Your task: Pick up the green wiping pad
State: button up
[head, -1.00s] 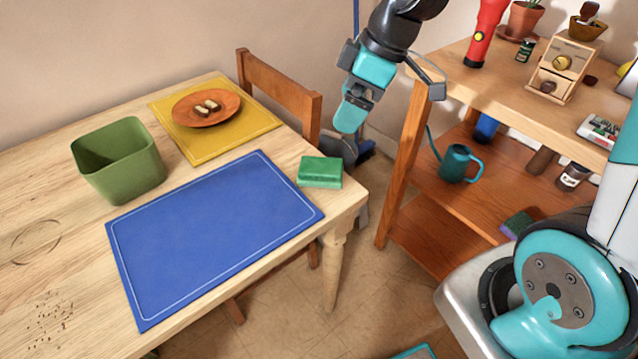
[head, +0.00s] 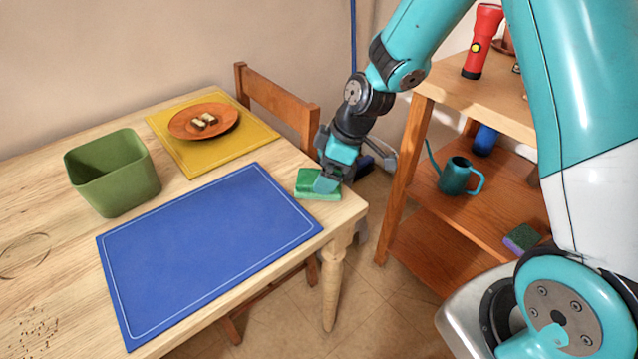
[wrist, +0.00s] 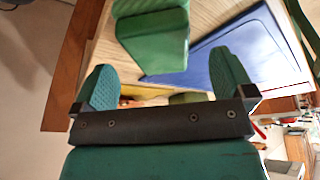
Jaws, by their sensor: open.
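The green wiping pad (head: 308,181) lies on the wooden table near its right corner, just beyond the right end of the blue mat. My gripper (head: 327,182) is over the pad's right part and hides some of it in the head view. In the wrist view the pad (wrist: 152,38) shows at the top, ahead of and between the two spread fingers of my gripper (wrist: 165,82). The gripper is open, with nothing between its fingers. I cannot tell whether a finger touches the pad.
The blue mat (head: 205,250) lies beside the pad. A green bin (head: 112,172) and a yellow mat (head: 190,158) with an orange plate (head: 180,124) are farther left. A chair back (head: 275,102) stands behind the table. A wooden shelf (head: 440,215) stands to the right.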

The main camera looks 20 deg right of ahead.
jog(key=x, duration=0.4)
jog(key=shift+f, duration=0.1)
jog(key=c, duration=1.1)
notch_tip(320, 180, up, 20)
jog(key=p, duration=0.1)
jog(key=shift+p, duration=0.35)
jog(key=shift+o, duration=0.9)
jog(key=shift+f, duration=0.1)
